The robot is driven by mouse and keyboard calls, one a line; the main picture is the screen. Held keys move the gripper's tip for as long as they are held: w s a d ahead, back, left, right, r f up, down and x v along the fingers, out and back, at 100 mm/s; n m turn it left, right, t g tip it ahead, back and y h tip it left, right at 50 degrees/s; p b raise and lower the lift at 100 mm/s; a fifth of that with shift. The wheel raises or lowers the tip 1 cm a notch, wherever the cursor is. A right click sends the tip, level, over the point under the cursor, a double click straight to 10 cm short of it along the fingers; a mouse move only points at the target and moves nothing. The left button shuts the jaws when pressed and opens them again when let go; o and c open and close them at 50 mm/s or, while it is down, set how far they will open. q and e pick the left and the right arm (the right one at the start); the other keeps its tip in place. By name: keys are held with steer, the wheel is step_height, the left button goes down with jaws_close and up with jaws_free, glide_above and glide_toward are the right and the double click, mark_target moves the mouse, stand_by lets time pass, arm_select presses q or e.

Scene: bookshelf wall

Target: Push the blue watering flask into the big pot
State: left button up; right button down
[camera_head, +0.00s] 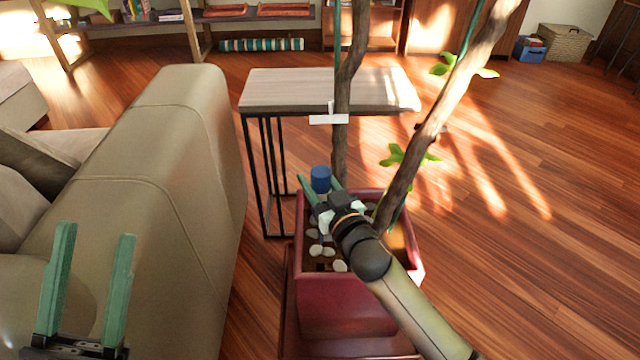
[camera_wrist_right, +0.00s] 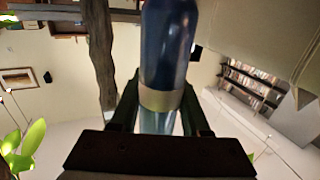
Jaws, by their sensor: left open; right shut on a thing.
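The blue watering flask (camera_head: 320,179) is over the big pot, and my right gripper (camera_head: 322,184) is shut on it. In the right wrist view the flask (camera_wrist_right: 167,50) has a dark blue body, a tan band and a clear lower part, between the two fingers (camera_wrist_right: 157,110). The big pot (camera_head: 350,300) is dark red and square, with pale stones and tree trunks in it. My left gripper (camera_head: 88,290) is open and empty, in front of the sofa.
A beige sofa (camera_head: 190,130) stands left of the pot. A small side table (camera_head: 300,90) with black legs stands behind it. Tree trunks (camera_head: 430,130) rise from the pot beside my right gripper. The wood floor (camera_head: 540,230) at right is clear.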

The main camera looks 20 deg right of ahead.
step_height(320, 180, down, 6)
steer(key=b, duration=0.5)
steer(key=shift+b, duration=0.35)
steer(key=shift+f, duration=0.1)
steer(key=shift+p, duration=0.6)
stand_by(1.2)
steer(key=shift+f, duration=0.15)
